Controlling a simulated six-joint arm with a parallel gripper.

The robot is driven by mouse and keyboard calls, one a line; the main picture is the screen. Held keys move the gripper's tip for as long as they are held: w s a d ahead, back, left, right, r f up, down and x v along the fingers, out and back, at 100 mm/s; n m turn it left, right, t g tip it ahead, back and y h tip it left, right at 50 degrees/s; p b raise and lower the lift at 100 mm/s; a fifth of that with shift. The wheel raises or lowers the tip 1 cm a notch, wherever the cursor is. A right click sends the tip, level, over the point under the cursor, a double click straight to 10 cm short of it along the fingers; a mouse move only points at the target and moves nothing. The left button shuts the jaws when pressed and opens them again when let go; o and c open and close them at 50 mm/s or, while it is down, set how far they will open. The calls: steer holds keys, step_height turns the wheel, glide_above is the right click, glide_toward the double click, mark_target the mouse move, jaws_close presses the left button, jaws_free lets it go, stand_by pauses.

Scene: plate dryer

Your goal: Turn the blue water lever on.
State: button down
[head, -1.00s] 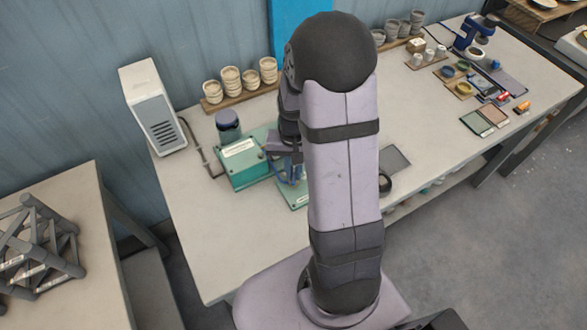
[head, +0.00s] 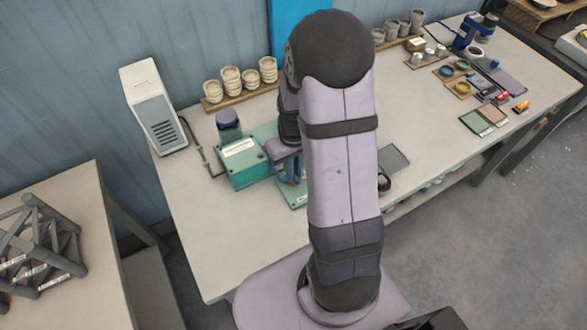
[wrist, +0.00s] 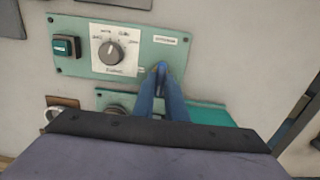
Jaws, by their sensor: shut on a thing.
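My gripper (wrist: 161,72) has two blue fingers that come together at the green panel (wrist: 82,70), just right of its dial. The fingers are shut at their tips on something small, in the place of the blue water lever. The lever is the same colour as the fingers and mostly covered by them, so its angle cannot be told. In the head view my gripper (head: 292,180) is low over the green equipment, partly behind my arm.
In the head view a green box (head: 240,178) and a dark-lidded jar (head: 228,121) stand left of my gripper. Stacked cups (head: 231,80) stand behind. The table's front left is clear.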

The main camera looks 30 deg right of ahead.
steer(key=shift+w+r, duration=0.1)
steer(key=c, duration=1.8)
jaws_free()
steer(key=shift+r+b, duration=0.9)
steer(key=shift+r, duration=2.75)
